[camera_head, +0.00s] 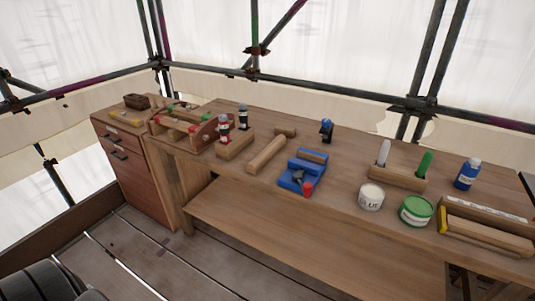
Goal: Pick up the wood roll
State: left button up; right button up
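A pale wood roll (267,154) lies on the workbench (340,150), left of a blue tool (303,172). It is a long bar lying at a slant, with its near end close to the front edge of the bench. Another long wooden piece (485,235) lies along a wooden tray at the far right, so which one the name means cannot be told for certain. Neither of my grippers shows in the head view.
A glue tub (371,197) and a green tin (415,211) stand near the front edge. Behind them are a wooden holder (397,178) with upright tools and a blue bottle (467,174). A wooden rack (183,128) and drawer cabinet (133,165) are at left.

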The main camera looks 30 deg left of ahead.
aim_at(269, 152)
jog(key=k, duration=0.5)
jog(key=u, duration=1.6)
jog(key=i, duration=1.3)
jog(key=z, duration=2.25)
